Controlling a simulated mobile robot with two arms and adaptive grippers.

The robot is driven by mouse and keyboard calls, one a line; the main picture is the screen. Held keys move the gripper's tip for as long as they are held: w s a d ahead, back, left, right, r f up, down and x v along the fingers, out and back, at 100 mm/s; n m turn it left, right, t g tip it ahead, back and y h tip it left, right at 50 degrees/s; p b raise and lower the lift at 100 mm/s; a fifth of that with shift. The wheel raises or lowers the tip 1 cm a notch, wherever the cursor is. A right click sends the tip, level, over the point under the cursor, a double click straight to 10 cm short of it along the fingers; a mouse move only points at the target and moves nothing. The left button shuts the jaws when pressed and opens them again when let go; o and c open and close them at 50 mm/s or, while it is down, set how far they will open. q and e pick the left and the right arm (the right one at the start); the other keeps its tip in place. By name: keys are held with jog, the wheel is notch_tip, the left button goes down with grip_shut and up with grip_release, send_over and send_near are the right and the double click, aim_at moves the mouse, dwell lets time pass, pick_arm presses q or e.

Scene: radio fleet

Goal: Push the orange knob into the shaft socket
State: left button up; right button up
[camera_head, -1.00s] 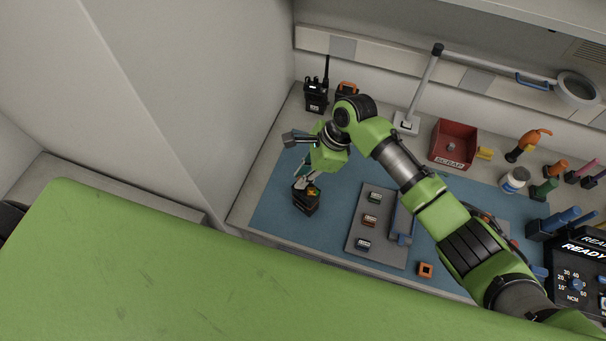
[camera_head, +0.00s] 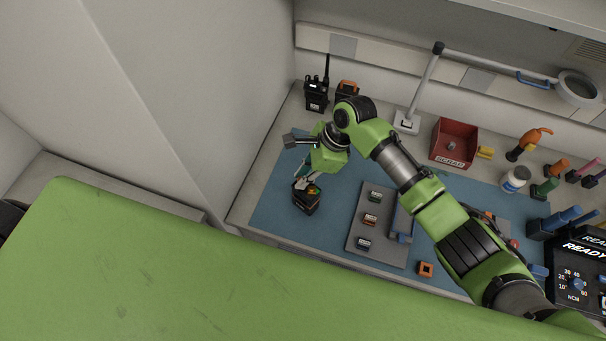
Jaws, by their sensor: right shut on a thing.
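A small dark radio body (camera_head: 304,204) stands on the blue mat (camera_head: 268,204) at the left of the bench. A yellow-green patch shows on its top. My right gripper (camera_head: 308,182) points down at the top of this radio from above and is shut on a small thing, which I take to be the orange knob. The knob is too small and too covered by the fingers to make out clearly. The shaft socket is hidden under the fingertips, and I cannot tell whether the knob touches it. My left gripper is not in view.
A grey tray (camera_head: 358,225) with several small modules lies right of the radio. An orange square part (camera_head: 426,269) lies near the front edge. A black radio (camera_head: 316,96), a lamp stand (camera_head: 407,122) and a red scrap bin (camera_head: 453,143) stand behind. A wall bounds the left.

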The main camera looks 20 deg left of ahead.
jog(key=shift+f, duration=0.1)
dwell(0.3)
jog(key=o, duration=0.8)
jog(key=o, duration=0.5)
jog(key=shift+r, duration=2.55)
jog(key=shift+f, duration=0.1)
